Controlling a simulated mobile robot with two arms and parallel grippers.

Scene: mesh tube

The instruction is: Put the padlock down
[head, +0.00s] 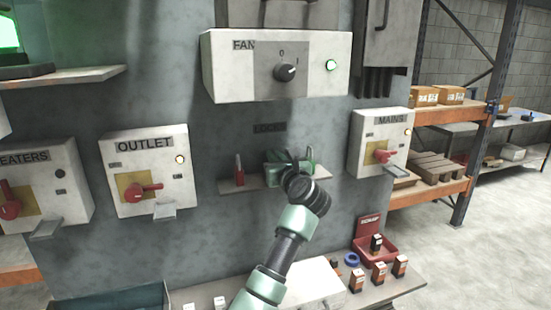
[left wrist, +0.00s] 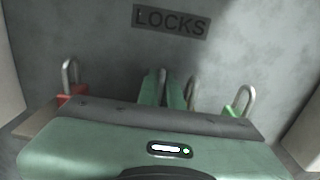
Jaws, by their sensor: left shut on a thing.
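My left gripper (head: 288,158) is at the small lock shelf (head: 229,186) under the LOCKS label (head: 270,127). In the left wrist view its two green fingers (left wrist: 163,88) are close together and shut on a padlock, mostly hidden by the gripper body. A metal shackle (left wrist: 191,93) shows just right of the fingers; I cannot tell whether it belongs to the held padlock. A red padlock (left wrist: 72,86) stands on the shelf to the left, and a green padlock (left wrist: 240,104) is to the right. The red padlock (head: 239,172) also shows in the head view. My right gripper is not in view.
The OUTLET box (head: 151,165) and the MAINS box (head: 379,140), both with red handles, flank the shelf. The FAN box (head: 230,75) is above. Below right, a red tray (head: 373,252) and several small tagged items sit on a bench.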

